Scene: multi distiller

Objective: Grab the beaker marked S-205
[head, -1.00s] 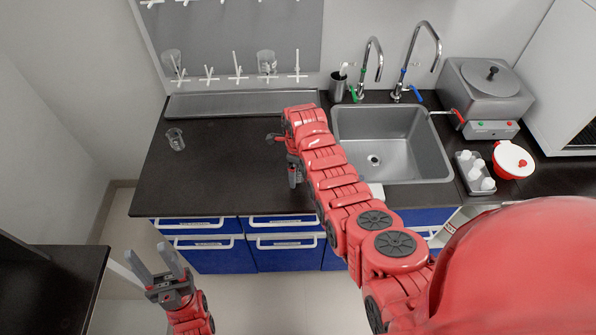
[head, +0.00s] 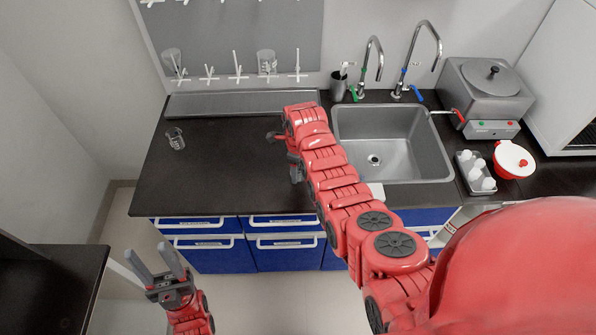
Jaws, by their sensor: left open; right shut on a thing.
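A small clear glass beaker (head: 175,138) stands on the left part of the black counter; its marking is too small to read. Two more clear glass vessels hang on the peg board, one at the left (head: 171,62) and one at the middle (head: 266,62). My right gripper (head: 296,172) is over the counter left of the sink, mostly hidden by its own red arm. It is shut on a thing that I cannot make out. My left gripper (head: 155,264) is open and empty, low in front of the counter, its fingers apart and pointing up.
The black counter (head: 215,175) is clear between the beaker and my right gripper. The sink (head: 400,165) with two taps lies right of my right arm. A grey water bath (head: 485,90), a bottle rack (head: 474,172) and a red-and-white pot (head: 513,160) stand at the right.

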